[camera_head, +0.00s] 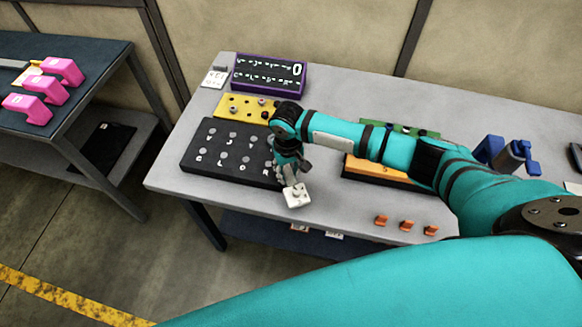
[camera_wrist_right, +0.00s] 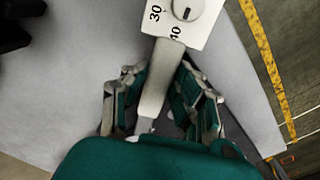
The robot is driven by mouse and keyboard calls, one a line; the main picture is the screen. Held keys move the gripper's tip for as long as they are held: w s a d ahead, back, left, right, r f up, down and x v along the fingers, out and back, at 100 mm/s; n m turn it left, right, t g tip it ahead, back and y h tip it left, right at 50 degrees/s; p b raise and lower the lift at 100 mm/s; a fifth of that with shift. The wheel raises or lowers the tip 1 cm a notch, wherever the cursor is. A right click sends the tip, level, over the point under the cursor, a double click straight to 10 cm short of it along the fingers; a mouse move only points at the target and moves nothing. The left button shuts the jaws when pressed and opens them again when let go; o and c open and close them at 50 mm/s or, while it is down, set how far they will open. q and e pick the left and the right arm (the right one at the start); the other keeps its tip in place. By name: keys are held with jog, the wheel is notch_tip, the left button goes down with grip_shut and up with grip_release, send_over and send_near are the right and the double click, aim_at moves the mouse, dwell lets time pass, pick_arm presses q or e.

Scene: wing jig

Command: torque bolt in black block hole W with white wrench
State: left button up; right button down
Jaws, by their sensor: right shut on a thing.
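The black block (camera_head: 222,175) lies on the left part of the grey table, with rows of round grey holes or bolt heads and white letters. A W appears to be in its back row, though the letters are small. The white wrench (camera_head: 296,195) has a square head with a dial; 30 and 40 are readable on it in the right wrist view (camera_wrist_right: 199,14). My right gripper (camera_head: 289,174) is shut on the wrench handle, right of the block's front right corner. The wrench head is apart from the block. My left gripper is not in view.
A yellow block (camera_head: 235,104) and a purple-edged board (camera_head: 268,73) are behind the black block. An orange block (camera_head: 375,172) is under my right arm. Several orange clips (camera_head: 406,225) lie near the front edge. Pink brackets (camera_head: 62,70) stand on a side table.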

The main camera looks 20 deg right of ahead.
aim_at(269, 179)
jog(key=shift+w+a+r+m+p, duration=0.1)
jog(key=shift+a+r+m+p, duration=0.05)
jog(key=shift+a+m+p, duration=0.45)
jog(key=shift+w+a+m+p, duration=0.1)
jog(key=shift+a+m+p, duration=0.3)
jog(key=shift+a+m, duration=0.3)
jog(key=shift+a, duration=0.1)
jog(key=shift+w+a+m+p, duration=0.2)
jog(key=shift+a+m+p, duration=0.2)
jog(key=shift+a, duration=0.1)
jog(key=shift+w+a+m, duration=0.25)
jog(key=shift+a+m, duration=0.45)
